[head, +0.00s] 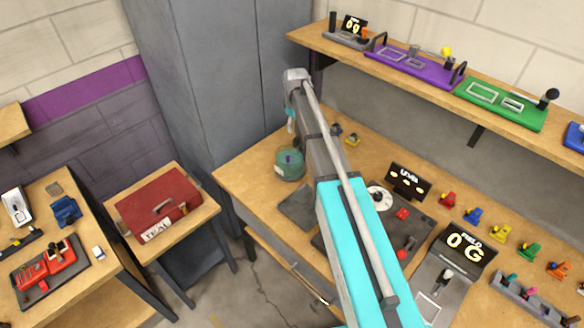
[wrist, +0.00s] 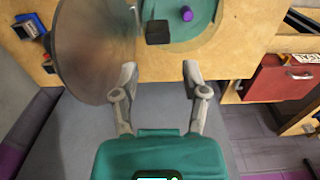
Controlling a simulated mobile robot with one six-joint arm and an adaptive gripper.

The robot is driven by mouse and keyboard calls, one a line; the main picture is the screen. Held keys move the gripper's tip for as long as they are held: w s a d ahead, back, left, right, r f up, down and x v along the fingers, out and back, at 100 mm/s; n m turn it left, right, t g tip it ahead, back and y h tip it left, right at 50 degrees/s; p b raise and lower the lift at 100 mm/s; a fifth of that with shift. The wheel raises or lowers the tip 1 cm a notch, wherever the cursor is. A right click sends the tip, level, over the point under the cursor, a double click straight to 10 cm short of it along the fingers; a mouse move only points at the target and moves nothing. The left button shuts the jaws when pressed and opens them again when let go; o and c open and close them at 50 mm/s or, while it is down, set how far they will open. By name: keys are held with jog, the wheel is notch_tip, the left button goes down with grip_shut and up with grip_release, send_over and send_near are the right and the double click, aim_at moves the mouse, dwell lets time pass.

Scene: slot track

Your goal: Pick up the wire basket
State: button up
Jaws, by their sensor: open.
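No plainly wire-mesh basket can be made out. A green round container (head: 289,166) stands near the left end of the workbench in the head view. The wrist view shows a teal round interior (wrist: 207,14) with a pale rim, a small purple object (wrist: 187,14) inside and a dark block (wrist: 158,32) at its near edge. A large see-through brownish disc (wrist: 92,50) covers part of the left side. My gripper (wrist: 160,72) is open with nothing between its fingers, on the near side of the teal round thing. In the head view my arm hides much of the bench.
The workbench (head: 240,178) holds a grey mat (head: 298,207), consoles and small coloured items. A shelf (head: 400,78) with purple and green panels hangs above. A grey cabinet (head: 200,90) stands behind. A red toolbox (head: 158,207) sits on a side table, also in the wrist view (wrist: 280,80).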

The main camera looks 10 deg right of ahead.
aim_at(296, 138)
jog(key=shift+f+b, duration=1.5)
jog(key=shift+f, duration=0.3)
jog(key=shift+d+f+b, duration=0.15)
jog(key=shift+f+b, duration=1.15)
jog(key=shift+d+f+b, duration=0.1)
jog(key=shift+f+b, duration=1.2)
jog(key=shift+s, duration=0.1)
grip_shut()
